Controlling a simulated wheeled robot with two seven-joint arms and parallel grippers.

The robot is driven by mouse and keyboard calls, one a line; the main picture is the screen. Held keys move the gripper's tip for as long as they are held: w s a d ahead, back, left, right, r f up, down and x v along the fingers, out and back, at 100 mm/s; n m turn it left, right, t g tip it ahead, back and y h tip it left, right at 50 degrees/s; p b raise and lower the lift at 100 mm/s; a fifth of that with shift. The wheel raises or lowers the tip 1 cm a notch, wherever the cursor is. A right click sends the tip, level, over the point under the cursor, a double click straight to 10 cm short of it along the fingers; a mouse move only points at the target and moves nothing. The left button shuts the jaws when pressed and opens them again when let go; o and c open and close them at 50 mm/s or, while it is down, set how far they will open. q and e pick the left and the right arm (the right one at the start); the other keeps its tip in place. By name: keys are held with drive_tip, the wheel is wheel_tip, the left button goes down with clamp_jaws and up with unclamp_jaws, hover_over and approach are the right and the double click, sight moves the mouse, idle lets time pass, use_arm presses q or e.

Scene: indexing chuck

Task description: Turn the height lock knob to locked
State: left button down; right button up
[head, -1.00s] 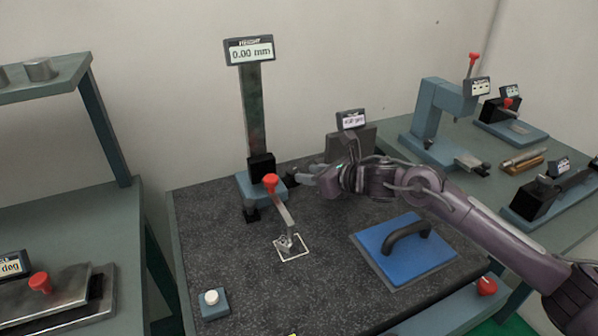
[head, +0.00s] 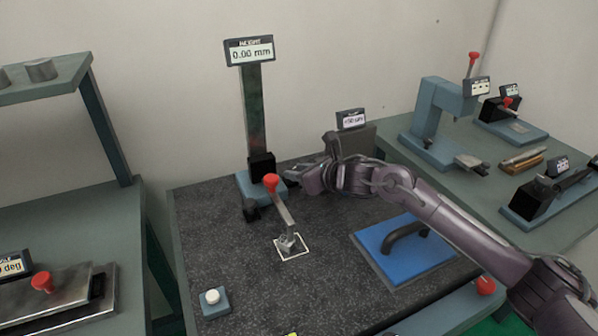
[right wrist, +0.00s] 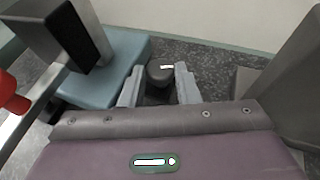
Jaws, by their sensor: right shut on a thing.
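The height gauge stands at the back of the dark worktop, with a green-grey column (head: 253,110), a blue base (head: 246,187) and a display (head: 250,52) reading 0.00 mm. A dark round knob (right wrist: 160,70) with a small white mark shows beside the blue base in the right wrist view. I take it as the height lock knob; in the head view my gripper hides it. My right gripper (head: 292,176) is at the base's right side. In the right wrist view its two grey fingers (right wrist: 158,86) are shut on the knob from both sides. My left gripper is out of view.
A grey block with a display (head: 351,119) stands behind my right arm. A blue plate (head: 385,262) with a black handle lies front right. A white button (head: 212,297) sits front left.

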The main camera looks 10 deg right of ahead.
drive_tip(key=shift+s+a+f+m+t+h+b, duration=0.1)
drive_tip(key=shift+a+f+m+t+h+b, duration=0.05)
drive_tip(key=shift+m+t+h+b, duration=0.4)
drive_tip(key=m+h, duration=0.1)
drive_tip(key=m+h+b, duration=0.1)
drive_tip(key=m+t+h+b, duration=0.1)
drive_tip(key=shift+a, duration=0.25)
drive_tip(key=shift+r+m+h, duration=0.2)
drive_tip(key=shift+m+h, duration=0.05)
drive_tip(key=shift+h, duration=0.1)
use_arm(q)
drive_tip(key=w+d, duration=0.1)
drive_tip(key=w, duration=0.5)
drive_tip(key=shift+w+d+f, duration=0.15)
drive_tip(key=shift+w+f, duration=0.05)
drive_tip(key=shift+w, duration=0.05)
use_arm(e)
drive_tip(key=o, duration=0.7)
drive_tip(key=shift+c, duration=0.2)
drive_tip(key=shift+s, duration=0.2)
